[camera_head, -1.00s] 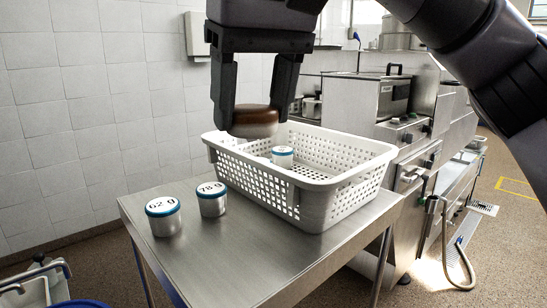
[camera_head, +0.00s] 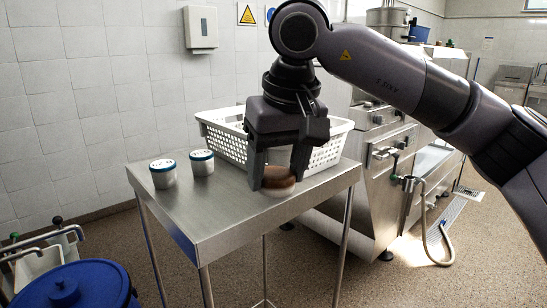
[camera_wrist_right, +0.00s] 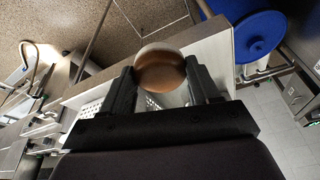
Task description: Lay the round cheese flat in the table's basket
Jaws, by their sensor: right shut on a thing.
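The round cheese (camera_head: 276,178), brown on top and pale below, is between the fingers of my right gripper (camera_head: 278,184), which is shut on it. In the head view it appears in front of the white perforated basket (camera_head: 221,140), near the table's front edge. I cannot tell whether its underside touches the table. The cheese also shows in the right wrist view (camera_wrist_right: 160,70), between both fingertips, with part of the basket (camera_wrist_right: 90,114) behind. The gripper hides much of the basket and its inside. My left gripper is not in view.
Two canisters with blue-rimmed lids stand on the steel table (camera_head: 222,211), left of the basket: one nearer (camera_head: 163,175), one farther (camera_head: 202,164). A blue-lidded bin (camera_head: 75,288) stands at lower left. Steel kitchen equipment (camera_head: 385,190) is to the right.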

